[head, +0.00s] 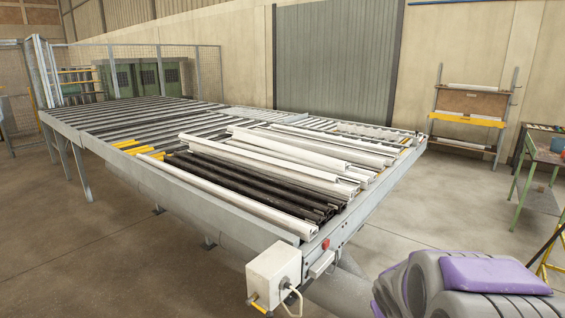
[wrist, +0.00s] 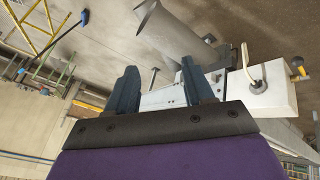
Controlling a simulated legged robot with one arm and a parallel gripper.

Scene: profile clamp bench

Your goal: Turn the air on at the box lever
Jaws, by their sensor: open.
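The white control box (head: 273,277) is fixed at the near corner of the roller bench. In the head view the fingers are not visible; only my purple and grey arm shows at bottom right.
White and dark profiles lie on the roller bench (head: 165,186). A green-legged table (head: 545,157) stands at right. The floor left of the bench is clear.

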